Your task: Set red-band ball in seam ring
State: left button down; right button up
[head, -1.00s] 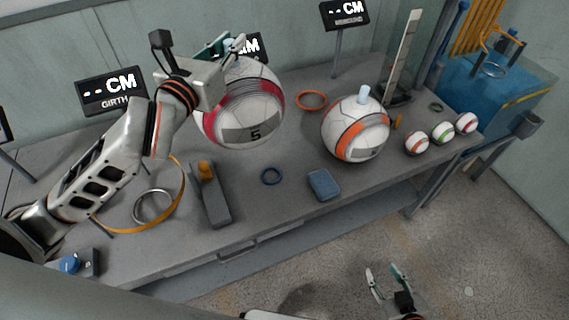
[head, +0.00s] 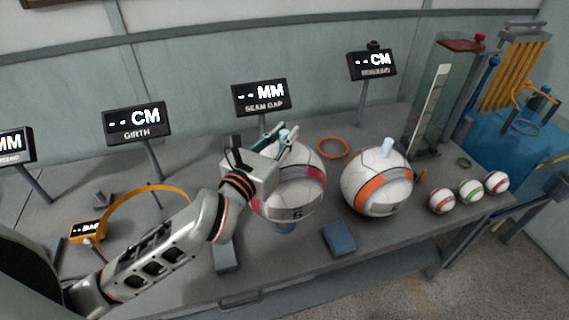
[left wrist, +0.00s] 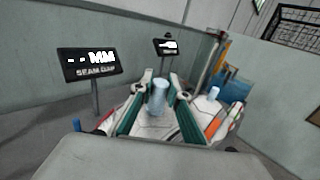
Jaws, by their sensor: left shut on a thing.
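The red-band ball (head: 297,203) is white with a red band, a dark patch marked 5 and a pale blue peg on top. My left gripper (head: 286,139) is shut on that peg, and the ball is upright beneath it. The left wrist view shows the peg (left wrist: 158,97) between the two green-lined fingers. The SEAM GAP display (head: 261,97) behind reads dashes and MM. My right gripper is not in view.
An orange-band ball (head: 377,182) with a peg stands close to the right. An orange ring (head: 333,148) lies behind. A blue block (head: 339,238) is in front. Several small balls (head: 470,189) line the right edge. An orange girth loop (head: 147,188) is left, behind my arm.

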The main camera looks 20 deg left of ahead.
aim_at(284, 174)
pick_arm(q)
notch_tip(284, 174, down, 3)
jog(key=shift+r, duration=0.15)
notch_tip(284, 174, down, 5)
jog(key=shift+r+b, duration=0.15)
jog(key=shift+b, duration=0.5)
jog(key=shift+f, duration=0.35)
jog(key=c, duration=1.9)
grip_release()
